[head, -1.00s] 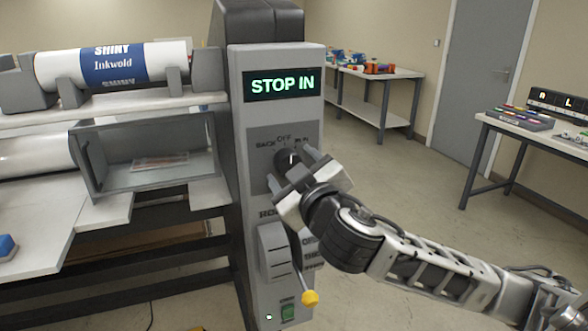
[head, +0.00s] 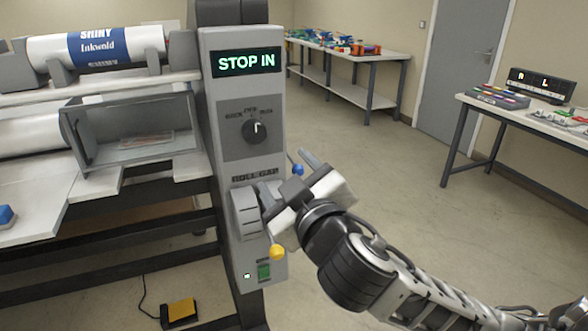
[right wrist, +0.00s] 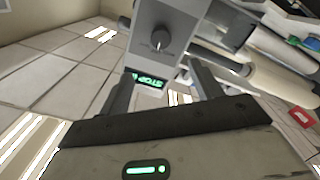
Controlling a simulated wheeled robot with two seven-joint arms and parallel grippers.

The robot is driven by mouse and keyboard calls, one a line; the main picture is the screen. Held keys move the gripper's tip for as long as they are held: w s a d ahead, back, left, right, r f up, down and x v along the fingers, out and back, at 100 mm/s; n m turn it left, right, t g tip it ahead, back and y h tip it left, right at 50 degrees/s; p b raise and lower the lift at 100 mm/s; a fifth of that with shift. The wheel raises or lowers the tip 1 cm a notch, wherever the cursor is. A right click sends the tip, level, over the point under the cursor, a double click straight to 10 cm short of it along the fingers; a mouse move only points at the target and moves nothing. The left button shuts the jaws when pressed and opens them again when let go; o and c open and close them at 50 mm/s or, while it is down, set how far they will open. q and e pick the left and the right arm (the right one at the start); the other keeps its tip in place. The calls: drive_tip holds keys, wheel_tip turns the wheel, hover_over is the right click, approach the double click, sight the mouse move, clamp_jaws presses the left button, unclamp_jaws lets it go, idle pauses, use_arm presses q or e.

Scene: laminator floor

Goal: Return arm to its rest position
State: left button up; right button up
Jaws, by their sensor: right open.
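My right gripper (head: 288,182) is open and empty, beside the right side of the machine's grey control column (head: 215,165). It is below and to the right of the black rotary knob (head: 256,128), apart from it. The knob's white mark points roughly upward, near the OFF label. The display (head: 246,62) reads "STOP IN". In the right wrist view, the two fingers of my right gripper (right wrist: 162,80) stand apart, with the knob (right wrist: 160,38) beyond them. My left gripper is not in view.
A yellow-ended lever (head: 277,252) and a blue ball (head: 298,169) are close to my right gripper. A yellow foot pedal (head: 180,310) lies on the floor. The floor at right is open before the side tables (head: 350,50).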

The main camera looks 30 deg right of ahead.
idle(0.5)
drive_tip(key=a+f+g+y, duration=0.2)
drive_tip(key=f, duration=0.7)
drive_tip(key=a+f+g+y, duration=0.1)
drive_tip(key=a+f+g, duration=0.1)
drive_tip(key=f, duration=0.6)
drive_tip(key=s+a+f+m+g+y, duration=0.1)
drive_tip(key=s+f+g, duration=0.1)
drive_tip(key=s+f, duration=0.5)
drive_tip(key=s+a+f+m+g+y, duration=0.1)
drive_tip(key=s+a+f, duration=0.1)
drive_tip(key=s+f, duration=0.5)
wheel_tip(320, 180, down, 6)
drive_tip(key=shift+s+a+r+g, duration=0.15)
drive_tip(key=shift+a+g, duration=0.1)
drive_tip(key=shift+g, duration=0.15)
drive_tip(key=shift+y, duration=0.3)
